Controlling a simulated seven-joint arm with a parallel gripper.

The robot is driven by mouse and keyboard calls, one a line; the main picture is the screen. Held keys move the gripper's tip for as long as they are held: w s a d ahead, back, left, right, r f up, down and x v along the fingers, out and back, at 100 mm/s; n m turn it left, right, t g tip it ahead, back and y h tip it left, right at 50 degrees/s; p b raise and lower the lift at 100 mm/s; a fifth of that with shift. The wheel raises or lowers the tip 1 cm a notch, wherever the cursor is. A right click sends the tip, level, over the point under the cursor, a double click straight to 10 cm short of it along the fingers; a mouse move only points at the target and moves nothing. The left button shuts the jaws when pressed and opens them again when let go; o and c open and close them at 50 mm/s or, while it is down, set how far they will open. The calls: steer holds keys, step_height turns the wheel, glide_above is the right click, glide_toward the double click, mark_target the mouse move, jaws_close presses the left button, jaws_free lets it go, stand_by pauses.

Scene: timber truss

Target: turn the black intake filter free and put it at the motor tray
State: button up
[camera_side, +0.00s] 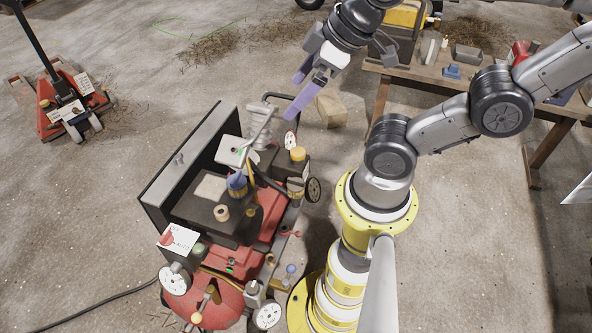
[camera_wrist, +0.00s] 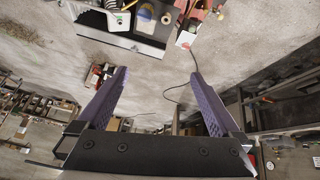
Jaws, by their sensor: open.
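My gripper (camera_side: 292,100) is open and empty, its purple fingers in the air above and beyond the back of a red compressor-like machine (camera_side: 265,228). In the wrist view my gripper (camera_wrist: 158,73) shows both fingers wide apart with only floor between them. The machine carries dark parts: a black block with a yellow cap (camera_side: 296,164) and a round dark disc (camera_side: 313,189). I cannot tell surely which part is the black intake filter. A dark flat-topped housing (camera_side: 205,218) sits at the machine's middle; I cannot tell whether it is the motor tray.
A tall grey-topped panel (camera_side: 183,160) stands along the machine's left side. A wooden block (camera_side: 331,110) lies on the floor behind the machine. A workbench (camera_side: 432,77) with tools stands at the back right. A red pallet jack (camera_side: 66,105) is far left. The floor between is mostly clear.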

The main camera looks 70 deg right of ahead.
steer(key=w+r+n+t, duration=0.2)
steer(key=w+n, duration=0.5)
steer(key=w+d+f+n+g+h, duration=0.2)
steer(key=w+d+f+n, duration=0.6)
steer(key=w+d+f, duration=0.4)
steer(key=g+y, duration=0.2)
steer(key=g, duration=0.4)
glide_above(296, 184)
steer(key=f, duration=3.1)
steer(key=shift+w+d, duration=0.15)
steer(key=shift+d, duration=0.1)
step_height(296, 184, down, 14)
steer(key=shift+d+r, duration=0.1)
steer(key=shift+r, duration=0.15)
steer(key=shift+c, duration=0.2)
jaws_close()
